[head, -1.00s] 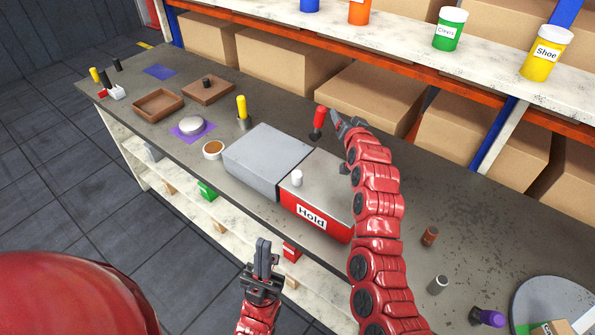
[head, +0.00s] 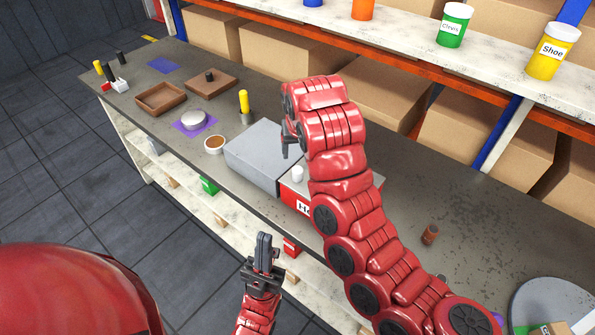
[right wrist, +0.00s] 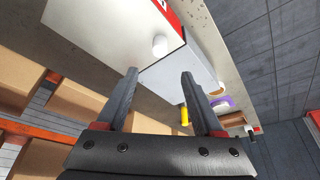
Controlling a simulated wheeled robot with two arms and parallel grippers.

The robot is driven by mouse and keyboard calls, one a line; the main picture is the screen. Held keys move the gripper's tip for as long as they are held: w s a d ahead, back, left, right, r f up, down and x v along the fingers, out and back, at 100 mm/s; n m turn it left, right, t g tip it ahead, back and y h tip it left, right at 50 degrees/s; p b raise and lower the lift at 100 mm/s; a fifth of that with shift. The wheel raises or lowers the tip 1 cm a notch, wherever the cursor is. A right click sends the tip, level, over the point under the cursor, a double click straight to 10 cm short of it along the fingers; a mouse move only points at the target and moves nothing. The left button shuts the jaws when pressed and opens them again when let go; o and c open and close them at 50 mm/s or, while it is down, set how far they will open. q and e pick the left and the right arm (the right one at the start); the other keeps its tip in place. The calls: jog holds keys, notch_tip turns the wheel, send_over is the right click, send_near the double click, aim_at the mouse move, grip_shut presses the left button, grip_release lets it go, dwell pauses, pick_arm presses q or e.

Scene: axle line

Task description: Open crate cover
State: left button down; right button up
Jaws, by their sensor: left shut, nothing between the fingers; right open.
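The red crate marked "Hold" (head: 296,197) stands on the bench, partly hidden by my right arm. Its grey cover (head: 287,184) lies on top with a white knob (head: 297,174). In the right wrist view the cover (right wrist: 115,22) and knob (right wrist: 160,45) show just beyond the fingertips. My right gripper (right wrist: 160,75) is open and empty, apart from the knob; in the head view my right gripper (head: 291,140) is above the crate area, partly hidden by its own arm. My left gripper (head: 264,242) is shut and empty, in front of the bench, apart from the crate.
A plain grey box (head: 258,158) stands left of the crate. Cardboard boxes (head: 290,62) stand behind. A brown cylinder (head: 430,234) stands to the right.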

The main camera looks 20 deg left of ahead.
aim_at(298, 169)
jog(key=p+x, duration=0.4)
jog(key=x, duration=0.7)
jog(key=shift+w+a+f, duration=0.1)
jog(key=shift+w+f, duration=0.15)
jog(key=shift+f, duration=0.1)
jog(key=shift+x, duration=0.9)
grip_shut()
